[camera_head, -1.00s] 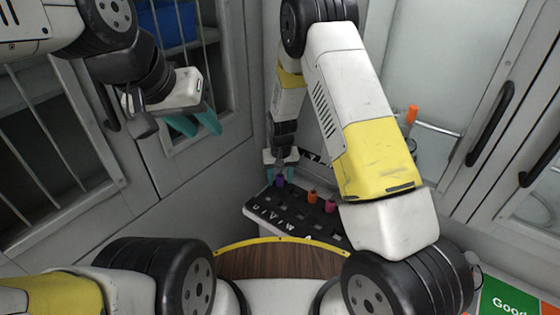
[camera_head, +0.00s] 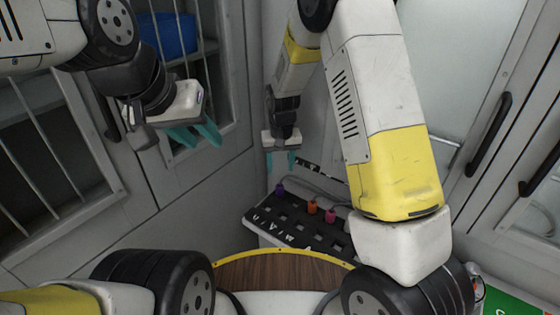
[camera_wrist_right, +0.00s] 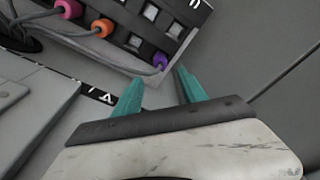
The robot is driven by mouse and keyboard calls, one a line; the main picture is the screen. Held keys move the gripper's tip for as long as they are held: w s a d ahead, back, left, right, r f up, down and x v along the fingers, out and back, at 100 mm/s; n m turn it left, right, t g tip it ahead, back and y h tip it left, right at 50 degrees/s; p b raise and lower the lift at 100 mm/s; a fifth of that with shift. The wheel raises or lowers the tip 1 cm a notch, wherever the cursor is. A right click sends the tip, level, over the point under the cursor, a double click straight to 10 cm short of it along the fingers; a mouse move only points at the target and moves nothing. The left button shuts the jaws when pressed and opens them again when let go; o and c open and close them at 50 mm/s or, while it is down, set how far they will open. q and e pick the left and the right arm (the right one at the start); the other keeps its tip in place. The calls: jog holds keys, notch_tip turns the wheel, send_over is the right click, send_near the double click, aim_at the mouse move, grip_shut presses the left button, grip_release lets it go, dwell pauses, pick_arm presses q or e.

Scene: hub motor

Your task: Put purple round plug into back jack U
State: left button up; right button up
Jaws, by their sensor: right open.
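The purple round plug (camera_head: 280,189) sits at the far left corner of the black jack panel (camera_head: 300,239), with a grey cable on it. It also shows in the right wrist view (camera_wrist_right: 160,62), at the panel's corner. I cannot tell which letter its jack bears. My right gripper (camera_head: 281,162) is open and empty, apart from the plug and above it in the head view. In the wrist view the plug is just beyond the gap between the teal fingertips (camera_wrist_right: 161,82). My left gripper (camera_head: 196,137) is open and empty, away to the left before the cabinet.
An orange plug (camera_head: 312,207) and a pink plug (camera_head: 330,216) stand in the panel, right of the purple one, with grey cables. Empty square sockets lie in front of them. Cabinet doors with black handles (camera_head: 489,133) enclose the corner.

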jog(key=s+d+r+t+y, duration=0.1)
jog(key=s+d+r, duration=0.35)
jog(key=r, duration=0.55)
jog(key=s+d+r+t+y, duration=0.1)
jog(key=s+d+r, duration=0.35)
jog(key=r, duration=0.45)
jog(key=s+d+r+t, duration=0.1)
jog(key=s+d+r, duration=0.1)
jog(key=s, duration=0.6)
jog(key=s+d+r+m+t, duration=0.1)
jog(key=s+d+r, duration=0.2)
jog(key=s+r, duration=0.2)
jog(key=s, duration=0.3)
jog(key=shift+s+r+t, duration=0.15)
jog(key=shift+r+t, duration=0.15)
jog(key=shift+t, duration=0.1)
